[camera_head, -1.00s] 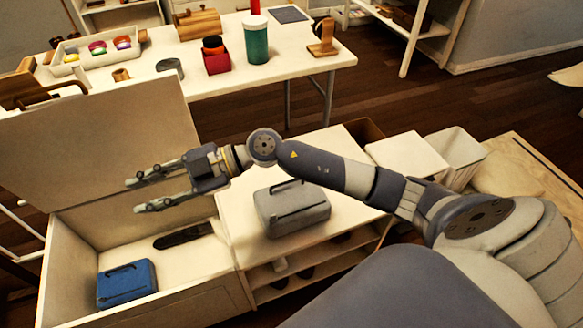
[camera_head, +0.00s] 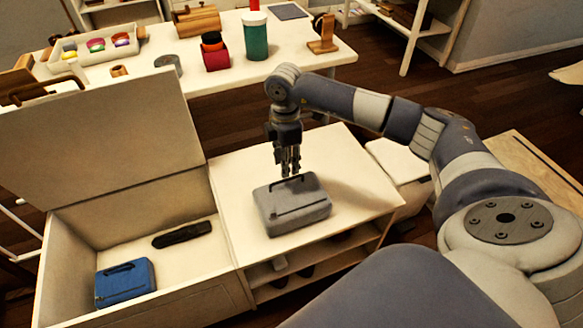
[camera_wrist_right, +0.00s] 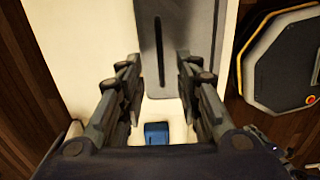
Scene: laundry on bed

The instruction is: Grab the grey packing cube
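The grey packing cube (camera_head: 291,203), a soft grey case with a dark handle strip on top, lies on the white bench top right of the open chest. My right gripper (camera_head: 288,174) points down just above the cube's far edge. In the right wrist view, its fingers (camera_wrist_right: 158,68) are spread apart with nothing held between them. The grey cube (camera_wrist_right: 180,32) shows there ahead of the fingertips; whether they touch it is unclear. My left gripper is not in view.
The open white chest (camera_head: 75,240) holds a blue case (camera_head: 125,283) and a dark item (camera_head: 182,235). Its raised lid (camera_head: 105,130) stands to the left. Behind is a white table (camera_head: 330,62) with several objects. Bench space around the cube is clear.

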